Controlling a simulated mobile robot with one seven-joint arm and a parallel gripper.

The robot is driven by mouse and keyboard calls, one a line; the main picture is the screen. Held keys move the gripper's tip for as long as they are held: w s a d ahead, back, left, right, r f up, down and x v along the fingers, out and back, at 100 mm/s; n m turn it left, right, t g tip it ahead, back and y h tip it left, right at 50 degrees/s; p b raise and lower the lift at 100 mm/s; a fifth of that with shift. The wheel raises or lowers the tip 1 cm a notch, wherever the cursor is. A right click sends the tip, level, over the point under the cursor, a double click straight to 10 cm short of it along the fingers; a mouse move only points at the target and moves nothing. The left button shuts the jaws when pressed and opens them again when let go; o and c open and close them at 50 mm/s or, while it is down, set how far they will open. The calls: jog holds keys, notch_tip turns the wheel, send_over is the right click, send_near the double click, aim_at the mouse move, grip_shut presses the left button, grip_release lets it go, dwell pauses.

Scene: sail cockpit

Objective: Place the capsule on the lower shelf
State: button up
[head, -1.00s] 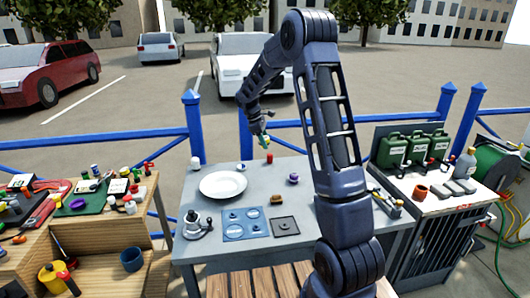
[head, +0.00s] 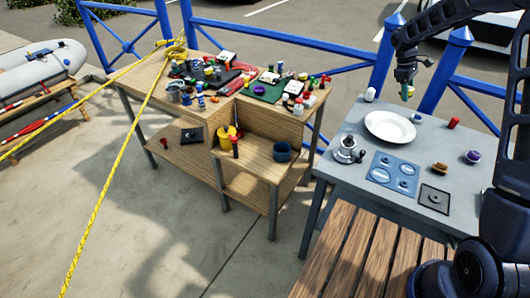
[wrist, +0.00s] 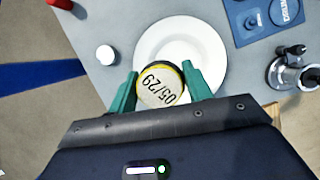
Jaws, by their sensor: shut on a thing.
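My gripper (head: 408,88) is raised over the back of the grey table. The capsule is very small in the head view. The wooden bench stands left of the grey table. Its lower shelf (head: 200,167) shows under the top and bears a dark square thing and a small red one. A shelf part at the right (head: 262,178) bears a yellow pot and a blue bowl (head: 283,152).
A white plate (head: 390,127) lies below my gripper on the grey table (head: 345,185). A metal grinder-like thing (head: 346,150) stands nearby. The bench top (head: 160,78) is crowded. A yellow rope (head: 110,170) crosses the left side. Blue railings (head: 290,35) run behind.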

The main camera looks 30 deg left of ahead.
jog(key=s+a+f+n, duration=0.1)
jog(key=s+a+f, duration=0.15)
jog(key=a, duration=0.45)
jog(key=s+a+f, duration=0.1)
jog(key=s+a, duration=0.2)
jog(key=a, duration=0.5)
jog(key=n+t, duration=0.2)
jog(key=n, duration=0.1)
send_over(268, 168)
jog(key=a, duration=0.2)
notch_tip(268, 168, down, 12)
jog(key=r, duration=0.1)
jog(key=f, duration=2)
jog(key=shift+s+d, duration=0.1)
jog(key=shift+d, duration=0.15)
jog(key=shift+f, duration=0.1)
jog(key=o, duration=1)
jog(key=shift+c, duration=0.2)
jog(key=w+v, duration=0.1)
jog(key=v, duration=1.1)
jog(key=shift+s, duration=0.35)
